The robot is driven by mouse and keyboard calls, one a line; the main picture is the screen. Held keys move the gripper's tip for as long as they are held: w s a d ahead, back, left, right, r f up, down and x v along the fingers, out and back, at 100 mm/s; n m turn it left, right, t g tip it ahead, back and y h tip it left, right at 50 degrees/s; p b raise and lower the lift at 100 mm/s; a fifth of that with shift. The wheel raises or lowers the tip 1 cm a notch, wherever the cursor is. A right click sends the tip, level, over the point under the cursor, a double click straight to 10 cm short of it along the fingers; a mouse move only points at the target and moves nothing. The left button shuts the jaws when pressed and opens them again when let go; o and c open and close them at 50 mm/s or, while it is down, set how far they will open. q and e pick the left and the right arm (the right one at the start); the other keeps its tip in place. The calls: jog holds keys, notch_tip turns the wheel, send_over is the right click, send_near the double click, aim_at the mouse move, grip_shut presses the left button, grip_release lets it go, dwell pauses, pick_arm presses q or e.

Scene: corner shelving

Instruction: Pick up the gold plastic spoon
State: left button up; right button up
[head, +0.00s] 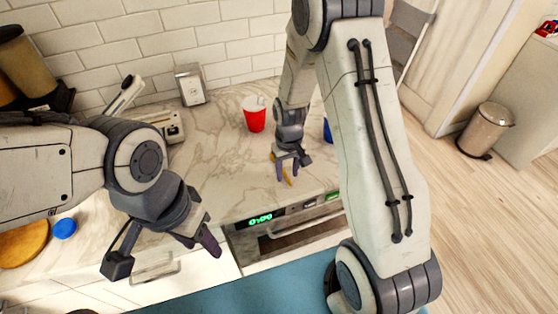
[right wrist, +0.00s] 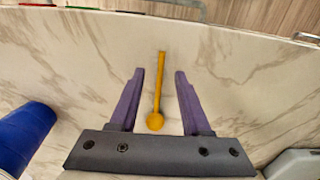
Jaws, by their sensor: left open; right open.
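The gold plastic spoon (right wrist: 158,90) lies on the marble counter. In the right wrist view its bowl is near the gripper base and its handle points away between the fingers. In the head view a small part of the spoon (head: 287,180) shows under my right gripper. My right gripper (head: 289,173) is open above the spoon, with its purple fingers (right wrist: 157,75) on either side of it and apart from it. My left gripper (head: 165,262) is open and empty, in front of the counter at the left, far from the spoon.
A red cup (head: 256,118) stands behind and left of my right gripper. A blue cup (right wrist: 25,135) is close beside it, partly hidden by my arm in the head view. A metal napkin holder (head: 190,85) stands by the wall. An oven with a green display (head: 262,218) is below the counter edge.

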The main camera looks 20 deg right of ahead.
jog(key=shift+f, duration=0.55)
grip_shut()
jog(key=shift+r, duration=0.1)
